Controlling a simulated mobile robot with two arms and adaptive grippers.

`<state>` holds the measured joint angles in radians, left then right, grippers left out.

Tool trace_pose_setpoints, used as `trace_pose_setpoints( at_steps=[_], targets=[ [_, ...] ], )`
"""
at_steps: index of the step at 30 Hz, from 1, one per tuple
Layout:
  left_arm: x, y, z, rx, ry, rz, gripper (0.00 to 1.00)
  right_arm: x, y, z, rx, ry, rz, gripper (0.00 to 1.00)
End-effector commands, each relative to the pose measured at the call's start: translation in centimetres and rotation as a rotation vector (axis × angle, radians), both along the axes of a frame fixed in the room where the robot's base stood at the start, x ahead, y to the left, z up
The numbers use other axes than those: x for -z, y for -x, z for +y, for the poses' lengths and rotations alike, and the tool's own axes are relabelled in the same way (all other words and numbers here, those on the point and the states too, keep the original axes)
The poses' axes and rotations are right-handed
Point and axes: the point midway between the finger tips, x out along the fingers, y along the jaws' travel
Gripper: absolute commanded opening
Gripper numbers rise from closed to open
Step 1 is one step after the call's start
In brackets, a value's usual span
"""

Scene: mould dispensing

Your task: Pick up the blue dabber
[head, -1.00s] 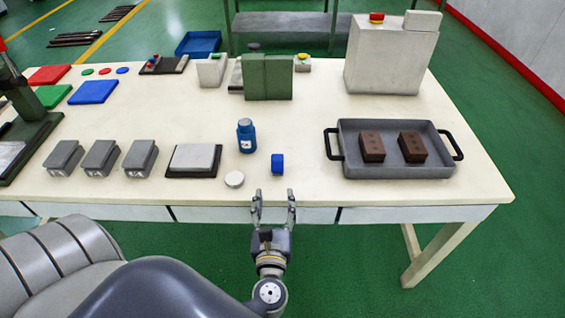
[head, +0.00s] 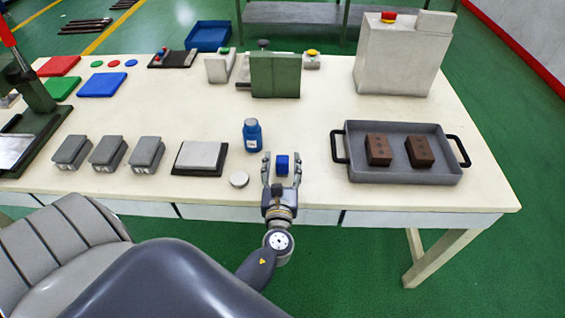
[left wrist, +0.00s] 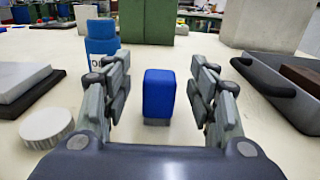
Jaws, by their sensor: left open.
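The blue dabber (head: 282,164) is a small blue block standing upright on the cream table near its front edge. My left gripper (head: 282,163) is open, with one finger on each side of the dabber. In the left wrist view the blue dabber (left wrist: 158,94) stands between the open fingers of my left gripper (left wrist: 160,98), with a gap to each finger. Its grey lower part touches the table. My right gripper does not show.
A blue bottle (head: 252,135) stands just behind and left. A white disc (head: 239,180) lies left of my gripper. A grey tray (head: 452,146) with two brown blocks is to the right. A plate on a dark base (head: 200,158) lies further left.

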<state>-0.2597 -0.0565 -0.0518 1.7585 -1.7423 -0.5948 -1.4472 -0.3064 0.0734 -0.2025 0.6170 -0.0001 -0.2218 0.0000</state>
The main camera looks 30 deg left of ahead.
Motion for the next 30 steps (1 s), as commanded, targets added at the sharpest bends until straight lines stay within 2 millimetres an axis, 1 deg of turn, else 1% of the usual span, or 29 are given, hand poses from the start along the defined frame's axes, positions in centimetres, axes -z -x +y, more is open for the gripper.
trace_pose_setpoints(
  at_steps=[1, 4, 12, 13, 14, 15, 17, 18, 19, 30],
  targets=[
    [-0.2, -0.7, 0.4, 0.001, -0.001, -0.001, 0.53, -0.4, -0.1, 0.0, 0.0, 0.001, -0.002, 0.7],
    [-0.1, -1.5, 0.9, 0.001, 0.001, -0.001, 0.53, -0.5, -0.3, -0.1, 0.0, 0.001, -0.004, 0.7],
    [0.0, -1.8, 1.1, 0.001, 0.001, 0.0, 0.53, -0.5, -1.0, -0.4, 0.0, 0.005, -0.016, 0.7],
    [0.0, -1.8, 1.1, 0.001, 0.001, 0.0, 0.49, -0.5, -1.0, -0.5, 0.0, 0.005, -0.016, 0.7],
    [0.0, -1.8, 1.1, 0.001, 0.001, 0.0, 0.42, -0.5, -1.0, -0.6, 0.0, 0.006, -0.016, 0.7],
    [0.0, -1.8, 1.1, 0.001, 0.001, 0.0, 0.33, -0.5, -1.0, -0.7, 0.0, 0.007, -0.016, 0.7],
    [0.0, -1.8, 1.1, 0.001, 0.001, 0.0, 0.19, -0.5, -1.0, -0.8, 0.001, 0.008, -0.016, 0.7],
    [0.0, -1.8, 1.1, 0.001, 0.001, 0.0, 0.1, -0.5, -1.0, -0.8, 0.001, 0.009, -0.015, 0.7],
    [0.0, -1.8, 1.1, 0.001, 0.001, 0.0, 0.05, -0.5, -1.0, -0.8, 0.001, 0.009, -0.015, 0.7],
    [-0.2, -1.8, 1.1, 0.001, 0.001, -0.001, 0.05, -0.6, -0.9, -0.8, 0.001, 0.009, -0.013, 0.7]
  ],
)
